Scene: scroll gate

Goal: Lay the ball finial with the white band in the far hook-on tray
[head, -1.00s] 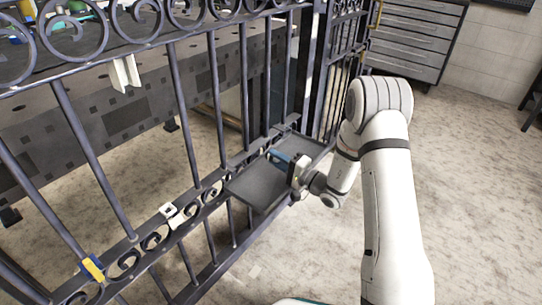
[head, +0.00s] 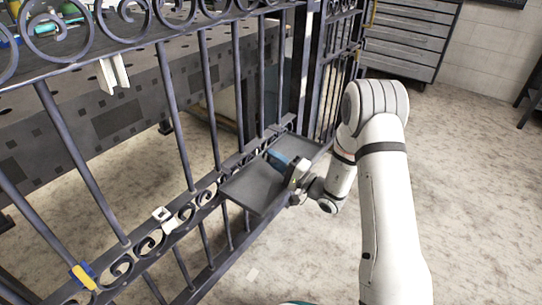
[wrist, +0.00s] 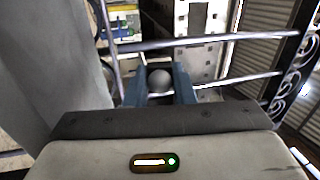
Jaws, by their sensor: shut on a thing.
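My gripper (head: 284,163) is low beside the gate, over the dark trays hooked on its rail. The near tray (head: 252,190) is flat, dark and looks empty. The far tray (head: 309,148) shows just beyond the gripper, partly hidden by it. I cannot tell whether the ball touches a tray.
The dark iron gate (head: 175,120) with scrolls stands along the left. A white clip (head: 162,217), a yellow and blue clip (head: 83,275) and a white bracket (head: 113,75) sit on it. A workbench is behind it. Grey drawers (head: 412,38) stand at the back. The floor at right is clear.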

